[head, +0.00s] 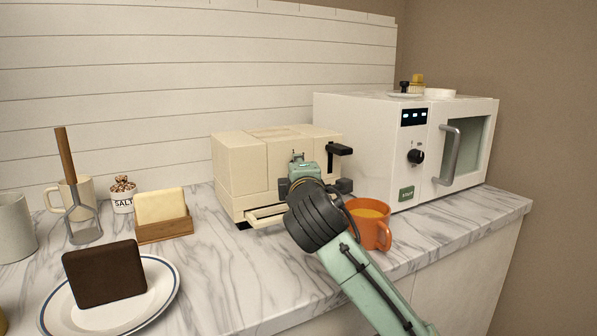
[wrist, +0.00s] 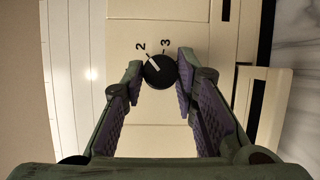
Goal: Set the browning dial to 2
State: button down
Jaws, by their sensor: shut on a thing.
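The cream toaster (head: 232,170) stands on the marble counter; its front also fills much of the wrist view (wrist: 150,12). Its round black browning dial (wrist: 160,76) has a white pointer line and printed numbers 2 and 3 beside it. The pointer is angled toward the 2. My gripper (wrist: 161,64) is shut on the dial, one finger on each side. In the head view my own wrist hides the dial and the fingers. The toaster's black lever (head: 340,149) sticks out high on its right.
An orange mug (head: 375,238) with a drink stands close to the right of my wrist. A white microwave (head: 365,140) is behind it. A pale tray (head: 268,214) juts from the toaster's base. A butter dish (head: 165,230) and a plate (head: 160,308) with dark bread are left.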

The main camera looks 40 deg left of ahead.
jog(key=c, duration=1.3)
grip_release()
jog(key=v, duration=1.2)
jog(key=shift+s, duration=0.1)
